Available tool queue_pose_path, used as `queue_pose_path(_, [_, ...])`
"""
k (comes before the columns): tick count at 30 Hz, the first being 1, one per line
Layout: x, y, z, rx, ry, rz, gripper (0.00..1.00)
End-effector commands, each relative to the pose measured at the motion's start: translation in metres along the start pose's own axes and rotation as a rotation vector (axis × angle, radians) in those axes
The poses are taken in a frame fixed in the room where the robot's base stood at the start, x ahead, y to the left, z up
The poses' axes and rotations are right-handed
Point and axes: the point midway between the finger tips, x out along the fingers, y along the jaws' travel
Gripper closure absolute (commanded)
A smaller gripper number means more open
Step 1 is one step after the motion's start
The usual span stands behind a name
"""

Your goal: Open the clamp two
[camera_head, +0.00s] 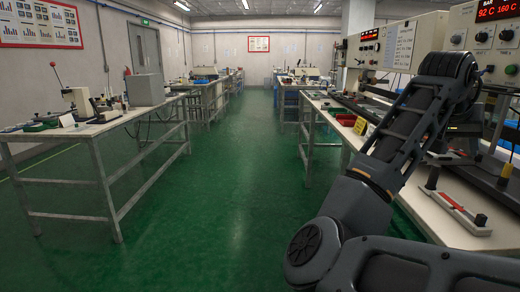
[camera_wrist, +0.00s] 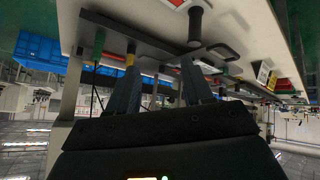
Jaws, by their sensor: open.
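No clamp carries a readable number, so I cannot tell which is clamp two. On the right bench a long black fixture (camera_head: 486,175) lies beside my wrist, with a dark upright knob near it. In the wrist view a black bar (camera_wrist: 130,40) and a dark knob on a post (camera_wrist: 196,22) show beyond my fingers, with a black bent handle (camera_wrist: 225,50) beside the post. My gripper (camera_wrist: 162,75) is open, its two fingers apart with nothing seen held between them. In the head view it is mostly hidden by my arm and hard to make out.
Control boxes with red displays (camera_head: 497,10) stand behind. A left bench (camera_head: 60,135) holds other equipment. The green floor between (camera_head: 235,170) is clear.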

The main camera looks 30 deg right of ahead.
Motion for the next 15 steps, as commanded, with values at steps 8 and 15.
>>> queue_pose_path(8, [0.011,0.001,-0.001,-0.123,0.233,0.086,0.5])
queue_pose_path(15, [0.011,-0.015,0.01,-0.291,0.499,0.106,0.5])
